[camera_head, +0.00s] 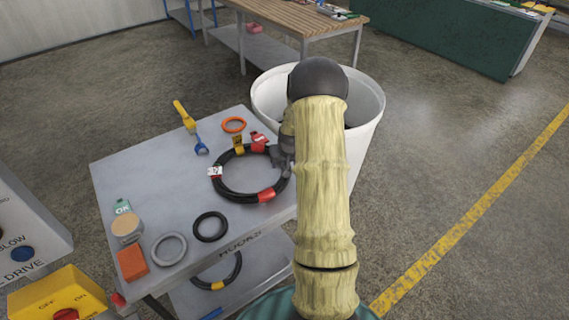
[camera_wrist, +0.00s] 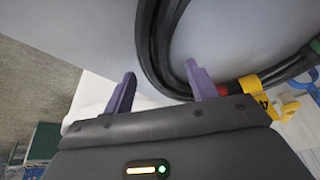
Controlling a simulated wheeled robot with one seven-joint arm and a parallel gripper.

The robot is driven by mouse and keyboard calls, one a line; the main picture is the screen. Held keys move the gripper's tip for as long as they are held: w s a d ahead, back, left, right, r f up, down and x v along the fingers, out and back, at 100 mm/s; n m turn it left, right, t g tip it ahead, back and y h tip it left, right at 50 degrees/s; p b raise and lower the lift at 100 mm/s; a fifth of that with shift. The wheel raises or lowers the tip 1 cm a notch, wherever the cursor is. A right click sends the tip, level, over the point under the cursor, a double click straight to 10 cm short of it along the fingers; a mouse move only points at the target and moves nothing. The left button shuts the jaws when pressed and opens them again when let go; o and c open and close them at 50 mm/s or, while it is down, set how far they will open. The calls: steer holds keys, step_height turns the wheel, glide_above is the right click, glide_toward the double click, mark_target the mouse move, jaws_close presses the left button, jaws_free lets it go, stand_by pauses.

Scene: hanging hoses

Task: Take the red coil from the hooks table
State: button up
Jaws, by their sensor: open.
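A large black coil with red bands (camera_head: 219,186) lies flat on the grey table marked HOOKS (camera_head: 135,180). It also carries a yellow numbered tag and a white tag. My gripper (camera_head: 283,160) is at the coil's right edge, partly hidden by my arm. In the wrist view my gripper (camera_wrist: 160,72) is open. The black coil (camera_wrist: 152,45) passes between the two purple fingers, with the right finger inside the ring and the left finger outside. Whether the fingers touch the hose I cannot tell.
An orange ring (camera_head: 233,125), a small black ring (camera_head: 210,227) and a grey ring (camera_head: 169,249) lie on the table. A yellow-and-blue tool (camera_head: 187,122) lies behind. A white bin (camera_head: 366,115) stands close behind my arm. Another coil (camera_head: 233,270) is on the lower shelf.

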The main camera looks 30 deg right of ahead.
steer(key=shift+w+f, duration=0.25)
steer(key=shift+f, duration=0.25)
steer(key=shift+s, duration=0.1)
steer(key=shift+d, duration=0.1)
jaws_close()
steer(key=shift+r, duration=0.25)
stand_by(0.3)
